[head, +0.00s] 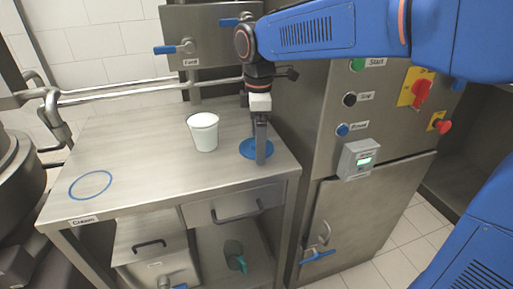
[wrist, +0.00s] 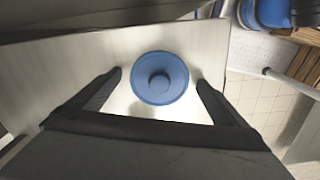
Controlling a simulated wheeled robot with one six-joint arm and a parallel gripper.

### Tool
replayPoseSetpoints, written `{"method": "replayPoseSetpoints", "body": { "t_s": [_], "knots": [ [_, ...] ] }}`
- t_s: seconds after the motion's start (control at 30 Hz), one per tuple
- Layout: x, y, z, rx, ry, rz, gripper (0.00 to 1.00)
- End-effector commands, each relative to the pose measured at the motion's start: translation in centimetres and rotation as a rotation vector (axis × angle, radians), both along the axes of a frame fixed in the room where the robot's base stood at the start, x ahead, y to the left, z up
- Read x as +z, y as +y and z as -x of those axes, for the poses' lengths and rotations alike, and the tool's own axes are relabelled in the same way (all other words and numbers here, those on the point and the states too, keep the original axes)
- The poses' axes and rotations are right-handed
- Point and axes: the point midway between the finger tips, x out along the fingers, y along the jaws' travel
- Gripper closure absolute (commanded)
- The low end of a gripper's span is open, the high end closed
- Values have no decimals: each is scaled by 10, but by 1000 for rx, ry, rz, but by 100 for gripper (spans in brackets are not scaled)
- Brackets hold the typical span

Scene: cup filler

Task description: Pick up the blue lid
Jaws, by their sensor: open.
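The blue lid (head: 247,148) lies flat on the steel table, partly hidden behind my gripper in the head view. In the wrist view the round lid (wrist: 159,78) shows whole, with a small raised knob at its centre. My gripper (head: 261,160) points down over the lid. In the wrist view my gripper (wrist: 158,78) is open, with one finger to the left and one to the right of the lid. Both fingers look apart from the lid, and nothing is held. I cannot tell the exact height of the fingertips above the table.
A white cup (head: 204,132) stands left of the lid. A blue ring (head: 90,185) is marked on the table's left part. The machine cabinet (head: 330,130) with buttons rises close on the right. Pipes (head: 140,88) run along the back. The table (head: 150,165) between ring and cup is clear.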

Motion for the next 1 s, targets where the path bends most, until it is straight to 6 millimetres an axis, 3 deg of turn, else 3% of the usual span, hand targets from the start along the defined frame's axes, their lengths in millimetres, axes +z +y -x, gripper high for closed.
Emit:
{"method": "replayPoseSetpoints", "body": {
  "t_s": [0.17, 0.33, 0.37, 0.77, 1.0],
  "knots": [
    [0, 0, 0, 0, 0, 0, 2],
    [0, 0, 0, 0, 0, 0, 43],
    [0, 0, 0, 0, 0, 0, 45],
    [3, 1, 0, 0, -1, -1, 46],
    [33, 4, 0, 0, -4, -2, 46]
  ]
}}
